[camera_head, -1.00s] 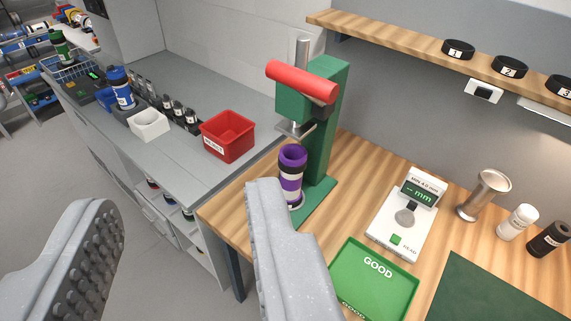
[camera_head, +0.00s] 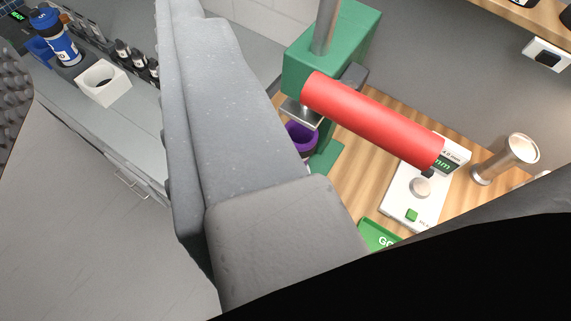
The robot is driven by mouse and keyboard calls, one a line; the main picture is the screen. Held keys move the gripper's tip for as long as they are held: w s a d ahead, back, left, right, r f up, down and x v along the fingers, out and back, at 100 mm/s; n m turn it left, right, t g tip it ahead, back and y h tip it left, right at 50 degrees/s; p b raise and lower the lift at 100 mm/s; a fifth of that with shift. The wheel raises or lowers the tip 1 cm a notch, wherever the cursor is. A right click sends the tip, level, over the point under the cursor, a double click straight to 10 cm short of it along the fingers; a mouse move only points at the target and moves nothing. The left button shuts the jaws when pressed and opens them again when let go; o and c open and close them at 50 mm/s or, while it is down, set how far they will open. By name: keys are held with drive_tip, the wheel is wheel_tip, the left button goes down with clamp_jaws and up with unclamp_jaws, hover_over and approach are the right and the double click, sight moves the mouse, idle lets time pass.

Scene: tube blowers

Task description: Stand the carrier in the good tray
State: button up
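The purple carrier (camera_head: 301,138) stands under the green press (camera_head: 352,32). Only its purple rim and a bit of its side show, and my finger hides the rest. The press's red lever (camera_head: 370,118) crosses the view at right. The green good tray (camera_head: 378,234) shows only as a small corner at lower middle, mostly hidden by a dark shape. My gripper (camera_head: 105,75) is open with nothing between its fingers. One finger is at the left edge, and the other is large in the middle, in front of the carrier in this view.
A white gauge (camera_head: 418,205) with a display sits on the wooden bench behind the lever. A metal cylinder (camera_head: 508,157) stands to its right.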

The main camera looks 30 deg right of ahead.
drive_tip(key=shift+o, duration=1.2)
drive_tip(key=o, duration=0.5)
drive_tip(key=shift+w+f, duration=0.25)
drive_tip(key=o, duration=0.5)
drive_tip(key=shift+w+f+n+h, duration=0.4)
drive_tip(key=shift+w+f+n, duration=0.15)
drive_tip(key=shift+f, duration=0.25)
drive_tip(key=shift+o, duration=0.5)
drive_tip(key=w+f+n+g+h, duration=0.1)
drive_tip(key=w+f+n+h, duration=0.1)
drive_tip(key=w+f+n, duration=0.2)
wheel_tip(320, 180, down, 2)
drive_tip(key=shift+d+f+b, duration=0.2)
drive_tip(key=shift+d+b, duration=0.25)
drive_tip(key=n+g+h+b, duration=0.3)
drive_tip(key=n+h, duration=0.2)
drive_tip(key=n, duration=1.9)
approach(302, 130)
drive_tip(key=b+x, duration=0.1)
drive_tip(key=x, duration=0.6)
drive_tip(key=shift+w, duration=0.1)
